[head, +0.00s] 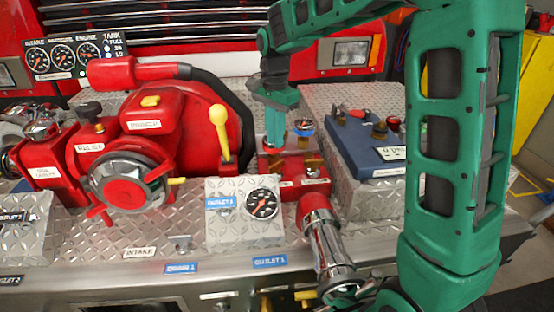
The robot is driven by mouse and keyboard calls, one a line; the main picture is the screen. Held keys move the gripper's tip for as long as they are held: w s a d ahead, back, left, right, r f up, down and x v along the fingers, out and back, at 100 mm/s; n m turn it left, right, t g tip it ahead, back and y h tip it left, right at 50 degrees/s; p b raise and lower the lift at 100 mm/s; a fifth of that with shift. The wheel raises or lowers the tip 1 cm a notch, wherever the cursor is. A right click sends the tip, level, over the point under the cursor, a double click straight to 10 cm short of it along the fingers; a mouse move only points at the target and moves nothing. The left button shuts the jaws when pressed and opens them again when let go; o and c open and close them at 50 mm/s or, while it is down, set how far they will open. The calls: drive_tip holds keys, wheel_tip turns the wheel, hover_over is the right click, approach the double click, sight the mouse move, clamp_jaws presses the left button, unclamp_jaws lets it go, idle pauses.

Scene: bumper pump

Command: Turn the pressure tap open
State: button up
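My gripper (275,128) points straight down behind the outlet 1 gauge block, at the red pump manifold (290,163). Its fingertips are at a small red part on the left of the manifold and hide most of it. I cannot tell whether they are apart, shut or touching it. A small round tap with a blue top (304,127) stands just right of the fingertips and is not in the gripper. Small labels on the manifold are too small to read, so I cannot tell which tap is the pressure tap.
A yellow-knobbed lever (219,125) and the outlet 1 gauge (262,204) stand at the front left. The red pump (150,130) fills the left. A chrome outlet pipe (325,240) runs forward. A blue box (370,145) with knobs stands right of the manifold.

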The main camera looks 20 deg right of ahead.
sight(275, 164)
wheel_tip(275, 164, down, 8)
drive_tip(key=shift+f, duration=0.25)
